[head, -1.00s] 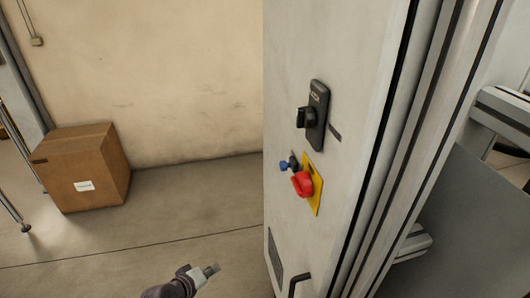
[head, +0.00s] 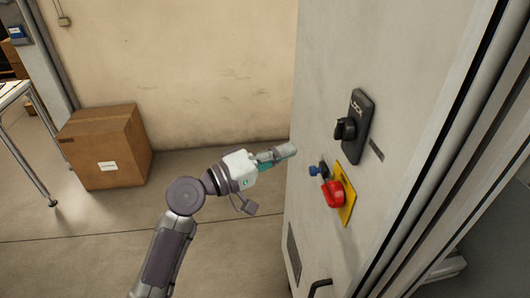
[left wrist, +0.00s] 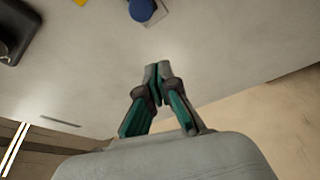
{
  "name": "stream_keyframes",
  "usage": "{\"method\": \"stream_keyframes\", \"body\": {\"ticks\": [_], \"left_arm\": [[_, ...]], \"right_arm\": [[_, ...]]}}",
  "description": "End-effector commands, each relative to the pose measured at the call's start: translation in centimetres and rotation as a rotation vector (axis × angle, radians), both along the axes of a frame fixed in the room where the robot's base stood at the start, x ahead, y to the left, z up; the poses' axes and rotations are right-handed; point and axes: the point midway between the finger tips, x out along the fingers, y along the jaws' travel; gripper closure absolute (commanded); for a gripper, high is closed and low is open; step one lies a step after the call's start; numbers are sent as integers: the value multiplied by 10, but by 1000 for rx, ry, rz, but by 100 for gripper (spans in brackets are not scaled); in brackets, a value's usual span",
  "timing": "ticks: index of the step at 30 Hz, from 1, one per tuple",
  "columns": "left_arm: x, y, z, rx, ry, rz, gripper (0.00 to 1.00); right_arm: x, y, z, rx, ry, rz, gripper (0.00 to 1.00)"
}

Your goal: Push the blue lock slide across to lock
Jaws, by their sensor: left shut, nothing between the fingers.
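The blue lock slide (head: 314,171) is a small blue knob on the cabinet door, just left of a red rotary handle (head: 333,193) on a yellow plate (head: 349,205). It also shows as a round blue knob at the top of the left wrist view (left wrist: 141,11). My left gripper (head: 292,149) is shut and empty, in front of the door, up and to the left of the blue knob. In the left wrist view its closed fingertips (left wrist: 157,66) point toward the door, apart from the knob. My right gripper is not in view.
A black latch handle (head: 345,129) sits above the red handle on the grey cabinet door (head: 420,70). A black pull handle (head: 320,286) is low on the door. A cardboard box (head: 104,150) stands by the wall at left. The floor between is clear.

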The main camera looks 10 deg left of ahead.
Motion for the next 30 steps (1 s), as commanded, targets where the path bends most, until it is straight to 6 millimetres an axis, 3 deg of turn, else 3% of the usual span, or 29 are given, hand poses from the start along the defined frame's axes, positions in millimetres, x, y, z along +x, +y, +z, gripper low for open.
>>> {"method": "stream_keyframes", "body": {"ticks": [4,12,30], "left_arm": [[18,-26,8,-2,1,-2,100],[-14,-34,-7,0,3,1,100],[-27,-38,-11,3,1,-1,100]], "right_arm": [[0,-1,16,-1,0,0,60],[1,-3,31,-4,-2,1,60],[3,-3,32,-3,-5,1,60]]}}
